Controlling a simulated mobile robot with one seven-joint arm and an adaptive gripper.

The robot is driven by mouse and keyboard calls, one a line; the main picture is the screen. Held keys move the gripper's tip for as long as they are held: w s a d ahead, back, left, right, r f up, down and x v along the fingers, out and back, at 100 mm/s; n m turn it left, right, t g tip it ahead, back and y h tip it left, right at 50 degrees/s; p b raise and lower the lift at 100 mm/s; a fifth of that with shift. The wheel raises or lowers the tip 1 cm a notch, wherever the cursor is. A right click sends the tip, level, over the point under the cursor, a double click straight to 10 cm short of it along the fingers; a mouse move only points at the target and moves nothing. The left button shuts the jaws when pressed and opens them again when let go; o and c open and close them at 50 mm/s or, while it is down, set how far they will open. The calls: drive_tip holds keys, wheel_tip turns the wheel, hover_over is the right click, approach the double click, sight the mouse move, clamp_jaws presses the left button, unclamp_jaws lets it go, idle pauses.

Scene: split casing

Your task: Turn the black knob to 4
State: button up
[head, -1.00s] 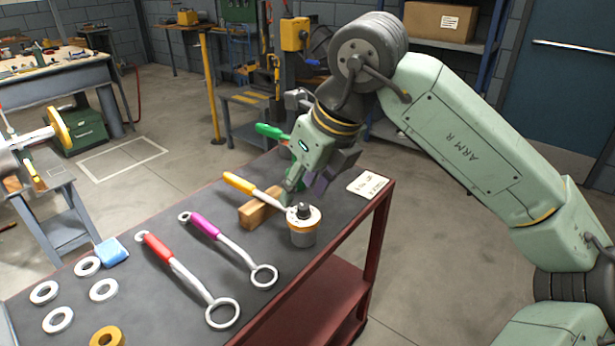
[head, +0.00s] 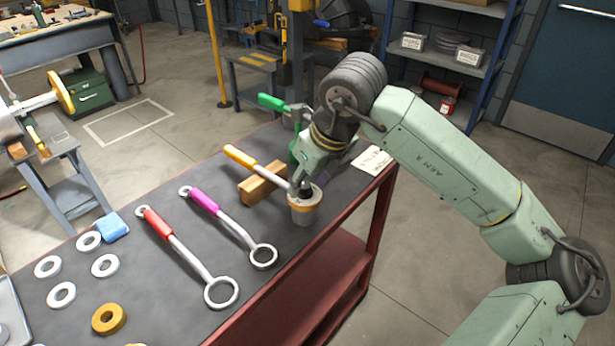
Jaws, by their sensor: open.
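A red-handled wrench (head: 155,222) and a purple-handled wrench (head: 205,202) lie left of the casing. Several rings, a blue block (head: 113,227) and a gold ring (head: 108,319) lie farther left. A green-handled tool (head: 272,102) stands behind; a paper card (head: 372,160) lies right.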

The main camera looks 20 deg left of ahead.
drive_tip(key=shift+a+f, duration=0.1)
drive_tip(key=shift+f, duration=0.2)
drive_tip(key=shift+c, duration=0.5)
clamp_jaws()
